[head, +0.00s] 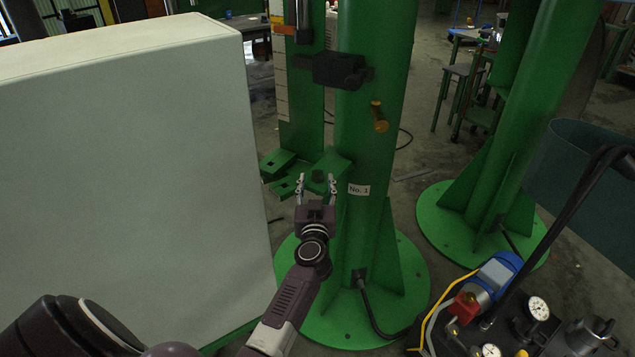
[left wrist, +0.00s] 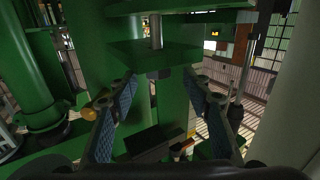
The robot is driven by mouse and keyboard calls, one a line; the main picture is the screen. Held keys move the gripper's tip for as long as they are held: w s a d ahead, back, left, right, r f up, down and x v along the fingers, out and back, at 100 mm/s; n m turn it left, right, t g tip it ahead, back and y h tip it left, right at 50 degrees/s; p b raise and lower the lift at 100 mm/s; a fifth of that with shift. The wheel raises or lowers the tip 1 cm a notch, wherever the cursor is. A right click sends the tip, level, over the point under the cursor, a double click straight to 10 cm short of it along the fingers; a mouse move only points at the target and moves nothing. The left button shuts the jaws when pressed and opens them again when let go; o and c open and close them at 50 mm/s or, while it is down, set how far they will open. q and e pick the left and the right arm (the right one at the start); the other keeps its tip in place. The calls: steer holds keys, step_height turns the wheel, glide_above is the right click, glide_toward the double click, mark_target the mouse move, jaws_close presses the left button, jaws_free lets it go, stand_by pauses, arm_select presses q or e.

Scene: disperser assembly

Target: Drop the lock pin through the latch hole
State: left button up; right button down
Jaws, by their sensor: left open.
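The lock pin's dark knob (head: 318,175) appears on top of a green latch bracket (head: 334,163) at the front of the green column. In the left wrist view, which looks upside down, the dark knob (left wrist: 160,73) lies against the green latch plate (left wrist: 140,54). A metal rod (left wrist: 155,30) shows on the plate's other side, in line with the knob, so the pin appears to pass through the plate. My left gripper (head: 317,181) is open, its fingers on either side of the knob with gaps. The hole is hidden. My right gripper is out of view.
The green column (head: 375,80) carries a black block (head: 338,71), a yellow knob (head: 380,117) and a "No. 1" label (head: 359,190). A large pale cabinet (head: 130,160) fills the left. A pump unit with gauges (head: 530,320) stands at lower right.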

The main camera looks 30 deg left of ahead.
mark_target(318, 179)
arm_select(q)
steer(key=x, duration=0.1)
steer(key=b+x, duration=0.1)
steer(key=x, duration=0.2)
steer(key=shift+w+d+f+b, duration=0.1)
steer(key=shift+f+b, duration=0.25)
steer(key=shift+w+a, duration=0.2)
steer(key=shift+w, duration=0.2)
steer(key=shift+s+r, duration=0.1)
jaws_close()
